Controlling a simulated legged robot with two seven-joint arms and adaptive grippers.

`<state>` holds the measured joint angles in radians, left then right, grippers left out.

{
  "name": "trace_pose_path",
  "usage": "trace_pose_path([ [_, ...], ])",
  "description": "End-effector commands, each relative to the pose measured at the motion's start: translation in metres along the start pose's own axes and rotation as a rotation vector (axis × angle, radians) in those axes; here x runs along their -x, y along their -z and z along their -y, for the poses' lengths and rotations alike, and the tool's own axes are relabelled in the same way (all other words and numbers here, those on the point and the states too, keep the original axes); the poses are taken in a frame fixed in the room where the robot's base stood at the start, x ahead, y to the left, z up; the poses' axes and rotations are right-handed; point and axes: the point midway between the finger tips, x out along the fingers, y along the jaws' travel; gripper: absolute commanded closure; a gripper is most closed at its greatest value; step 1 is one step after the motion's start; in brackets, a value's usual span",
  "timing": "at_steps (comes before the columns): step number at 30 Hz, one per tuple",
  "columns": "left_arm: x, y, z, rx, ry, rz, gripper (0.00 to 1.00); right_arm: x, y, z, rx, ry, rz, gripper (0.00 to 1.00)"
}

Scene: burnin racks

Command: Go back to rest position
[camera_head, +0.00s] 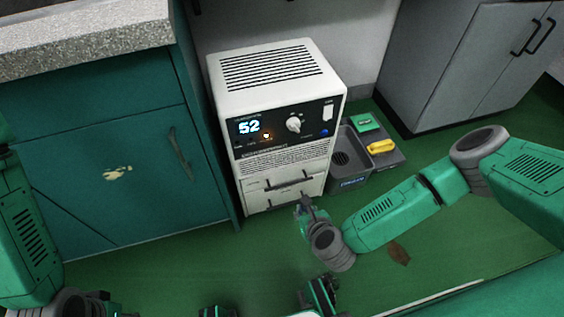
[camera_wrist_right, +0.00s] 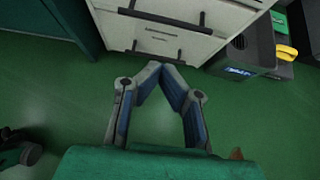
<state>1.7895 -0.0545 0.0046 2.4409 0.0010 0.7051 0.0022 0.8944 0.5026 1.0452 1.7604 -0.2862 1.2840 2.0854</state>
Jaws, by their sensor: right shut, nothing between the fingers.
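My right gripper (camera_head: 305,204) is low in front of the white rack unit (camera_head: 268,85) in the head view. In the right wrist view, the fingertips of this gripper (camera_wrist_right: 162,67) meet with nothing between them. They point toward the unit's lower drawer front, which has dark handles (camera_wrist_right: 165,20). I cannot tell whether the tips touch it.
The unit's display reads 52. A dark bin (camera_head: 350,161) and a yellow object (camera_head: 381,147) sit to its right. A teal cabinet (camera_head: 110,150) stands left and a grey cabinet (camera_head: 455,65) at back right. A brown patch (camera_head: 399,253) lies on the green floor.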

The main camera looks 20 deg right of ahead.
Motion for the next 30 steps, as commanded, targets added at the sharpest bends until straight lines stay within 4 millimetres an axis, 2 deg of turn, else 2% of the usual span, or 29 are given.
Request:
trace_pose_path([
  [6, -0.001, 0.0, 0.0, 0.0, 0.0, 0.0, 0.74, 0.001, 0.0, -0.003, 0.011, -0.008, -0.001, 1.0],
  [8, -0.001, 0.0, 0.0, 0.0, 0.0, 0.0, 0.74, 0.005, -0.001, -0.012, 0.057, -0.035, -0.006, 1.0],
  [10, 0.0, 0.0, 0.0, 0.0, 0.0, 0.0, 0.74, 0.014, -0.001, -0.033, 0.174, -0.101, -0.019, 1.0],
  [14, 0.0, 0.0, 0.0, 0.0, 0.0, 0.0, 0.74, 0.051, 0.009, -0.081, 0.596, -0.309, -0.034, 1.0],
  [15, 0.0, 0.0, 0.0, 0.0, 0.0, 0.0, 0.74, 0.067, 0.015, -0.091, 0.766, -0.383, -0.031, 1.0],
  [18, 0.0, 0.0, 0.0, 0.0, 0.0, 0.0, 0.74, 0.105, 0.035, -0.097, 1.205, -0.56, -0.013, 1.0],
  [20, 0.0, 0.0, 0.0, 0.0, 0.0, 0.0, 0.74, 0.125, 0.046, -0.088, 1.469, -0.658, 0.003, 1.0],
  [23, 0.0, 0.0, 0.0, 0.0, 0.0, 0.0, 0.74, 0.155, 0.061, -0.054, 1.878, -0.809, 0.021, 1.0],
  [27, 0.0, 0.0, 0.0, 0.0, 0.0, 0.0, 0.74, 0.185, 0.066, 0.006, 2.328, -0.987, 0.025, 1.0],
  [30, 0.0, 0.0, 0.0, 0.0, 0.0, 0.0, 0.74, 0.202, 0.06, 0.049, 2.576, -1.105, 0.009, 1.0],
])
